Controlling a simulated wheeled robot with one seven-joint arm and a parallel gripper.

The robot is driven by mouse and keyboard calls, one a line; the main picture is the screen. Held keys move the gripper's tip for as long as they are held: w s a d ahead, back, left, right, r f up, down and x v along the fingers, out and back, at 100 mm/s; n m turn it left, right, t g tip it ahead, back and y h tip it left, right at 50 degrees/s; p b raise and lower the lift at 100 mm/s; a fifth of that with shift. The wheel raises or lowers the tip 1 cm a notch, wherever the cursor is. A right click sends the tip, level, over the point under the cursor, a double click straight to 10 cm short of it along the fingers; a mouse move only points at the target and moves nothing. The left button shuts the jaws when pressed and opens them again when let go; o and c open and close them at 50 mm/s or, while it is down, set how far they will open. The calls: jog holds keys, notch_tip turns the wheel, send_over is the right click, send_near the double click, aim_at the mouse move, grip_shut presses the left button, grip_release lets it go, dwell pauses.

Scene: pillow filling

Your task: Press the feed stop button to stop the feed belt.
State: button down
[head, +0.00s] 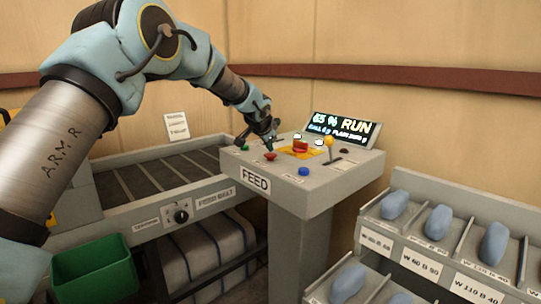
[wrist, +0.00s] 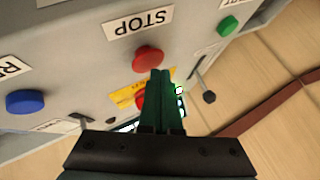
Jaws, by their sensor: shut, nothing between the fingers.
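The feed stop button is a red button (wrist: 148,58) beside the STOP label (wrist: 138,22) in the wrist view. In the head view the red button (head: 270,156) is near the front edge of the FEED console (head: 325,197). My gripper (head: 272,139) is shut and empty, pointing down just above and behind this button. In the wrist view its green fingertips (wrist: 161,72) overlap the button's edge. The head view shows a small gap between them. A second red button on a yellow plate (wrist: 122,97) is partly hidden behind my fingers.
A green button (wrist: 228,25) and a blue button (wrist: 25,101) are on the same panel, with a black-knobbed lever (wrist: 208,97). The display (head: 341,127) reads 63 % RUN. The feed belt (head: 150,180) is left of the console. A rack of blue pieces (head: 455,240) stands at right.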

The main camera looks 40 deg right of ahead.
aim_at(269, 155)
jog(key=shift+f+b, duration=0.4)
jog(key=shift+f, duration=0.15)
dwell(0.6)
jog(key=shift+r, duration=0.1)
jog(key=shift+r+p, duration=0.7)
jog(key=shift+r, duration=0.15)
jog(key=shift+r+p, duration=1.85)
jog(key=shift+r, duration=0.75)
jog(key=shift+f, duration=0.1)
